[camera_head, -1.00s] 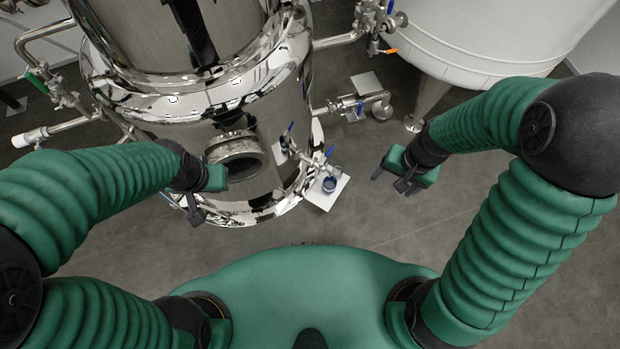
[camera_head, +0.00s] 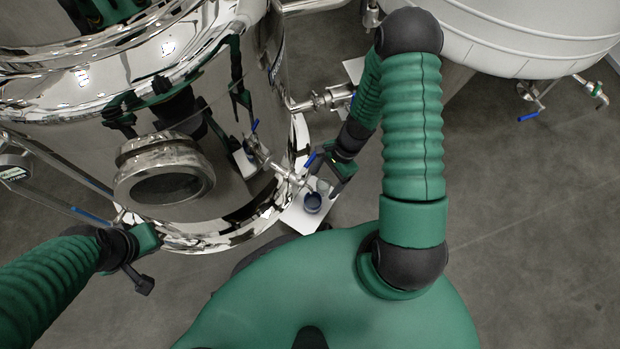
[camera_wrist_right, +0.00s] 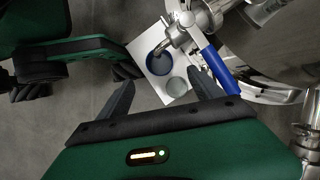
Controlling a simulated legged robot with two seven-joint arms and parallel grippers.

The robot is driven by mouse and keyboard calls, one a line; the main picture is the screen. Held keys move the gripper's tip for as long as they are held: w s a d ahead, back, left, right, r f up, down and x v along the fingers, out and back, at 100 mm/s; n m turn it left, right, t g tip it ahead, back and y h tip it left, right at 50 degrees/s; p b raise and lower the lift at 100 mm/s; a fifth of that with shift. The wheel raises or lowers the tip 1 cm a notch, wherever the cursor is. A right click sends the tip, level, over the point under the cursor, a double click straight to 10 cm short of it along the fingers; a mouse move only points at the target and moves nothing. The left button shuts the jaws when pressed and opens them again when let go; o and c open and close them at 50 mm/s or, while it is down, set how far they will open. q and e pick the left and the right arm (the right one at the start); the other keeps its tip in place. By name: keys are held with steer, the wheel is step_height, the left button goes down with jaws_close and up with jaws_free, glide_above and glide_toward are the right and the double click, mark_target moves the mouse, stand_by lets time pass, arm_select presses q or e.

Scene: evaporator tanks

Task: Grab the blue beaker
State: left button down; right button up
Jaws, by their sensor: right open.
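The blue beaker (camera_head: 313,203) stands on a white plate (camera_head: 297,218) on the floor at the foot of the steel tank. It sits under a small valve spout. In the right wrist view the blue beaker (camera_wrist_right: 158,64) shows ahead of the fingers, with a pale, clear round vessel (camera_wrist_right: 176,86) beside it. My right gripper (camera_head: 323,178) is open and empty, just above and behind the beaker; its two fingers (camera_wrist_right: 163,84) spread apart in the wrist view, not touching it. My left gripper (camera_head: 145,262) is at the lower left, away from the beaker; its jaw state is unclear.
The polished steel tank (camera_head: 215,120) with a round port (camera_head: 165,185) fills the left. A blue-handled valve (camera_wrist_right: 217,72) stands close beside the beaker. A white tank (camera_head: 510,35) is at top right. The grey floor (camera_head: 540,220) is free at right.

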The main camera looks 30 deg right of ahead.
steer(key=b+x, duration=0.1)
steer(key=x, duration=0.1)
steer(key=b+x, duration=0.1)
steer(key=x, duration=0.2)
steer(key=b+x, duration=0.1)
steer(key=x, duration=0.1)
steer(key=shift+d+f, duration=0.2)
steer(key=shift+f, duration=0.05)
steer(key=b+x, duration=0.4)
steer(key=x, duration=0.1)
steer(key=shift+a+f, duration=0.25)
steer(key=shift+r, duration=0.15)
arm_select(q)
steer(key=s+x, duration=0.1)
steer(key=x, duration=0.7)
steer(key=shift+s+d+f, duration=0.15)
steer(key=shift+s, duration=0.25)
arm_select(e)
steer(key=c, duration=1.6)
